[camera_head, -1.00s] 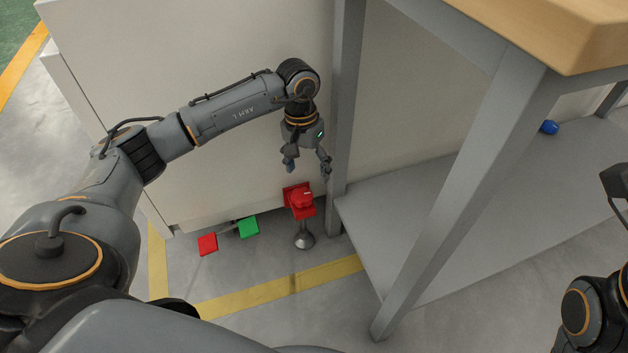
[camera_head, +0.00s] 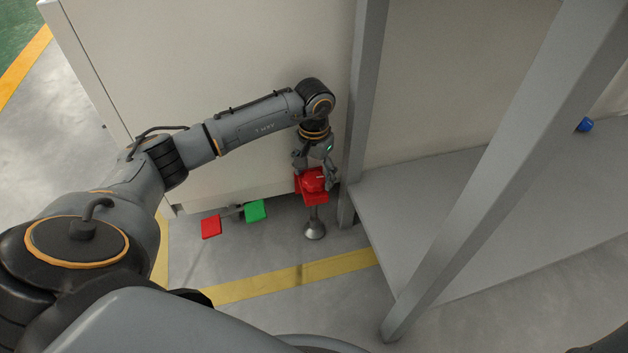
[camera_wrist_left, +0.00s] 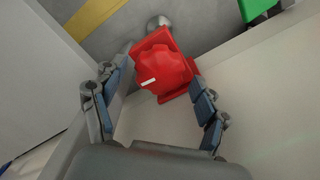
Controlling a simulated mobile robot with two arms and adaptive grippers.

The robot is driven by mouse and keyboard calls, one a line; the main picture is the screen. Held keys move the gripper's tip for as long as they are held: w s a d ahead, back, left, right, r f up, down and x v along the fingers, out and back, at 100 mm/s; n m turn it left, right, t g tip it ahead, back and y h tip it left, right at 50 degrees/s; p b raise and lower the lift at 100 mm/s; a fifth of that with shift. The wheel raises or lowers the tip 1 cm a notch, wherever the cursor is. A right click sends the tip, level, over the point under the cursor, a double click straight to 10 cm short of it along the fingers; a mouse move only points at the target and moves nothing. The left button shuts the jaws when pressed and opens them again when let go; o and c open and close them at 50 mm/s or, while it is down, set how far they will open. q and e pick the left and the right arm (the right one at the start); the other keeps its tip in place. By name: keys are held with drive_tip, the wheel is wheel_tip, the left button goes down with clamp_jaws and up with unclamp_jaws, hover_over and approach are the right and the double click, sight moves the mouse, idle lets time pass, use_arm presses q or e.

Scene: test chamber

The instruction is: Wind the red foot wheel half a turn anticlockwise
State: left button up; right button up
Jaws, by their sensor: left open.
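The red foot wheel (camera_head: 313,180) is a lobed red knob on a red bracket, above a grey levelling foot (camera_head: 314,229) at the bottom of the white cabinet. In the left wrist view the wheel (camera_wrist_left: 162,72) shows a white mark pointing to the lower left. My left gripper (camera_head: 315,178) points down at the wheel. Its fingers are open, one on each side of the wheel, and in the left wrist view gaps show between the finger pads and the wheel. My right gripper is not in view.
A red pedal (camera_head: 211,227) and a green pedal (camera_head: 255,211) stick out left of the foot. A grey table leg (camera_head: 364,100) stands close to the right of my left gripper. A low grey shelf (camera_head: 440,210) with a blue object (camera_head: 585,125) lies to the right.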

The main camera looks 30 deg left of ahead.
use_arm(q)
drive_tip(key=shift+f, duration=0.3)
drive_tip(key=c, duration=1.2)
drive_tip(key=shift+o, duration=0.2)
drive_tip(key=shift+r, duration=0.1)
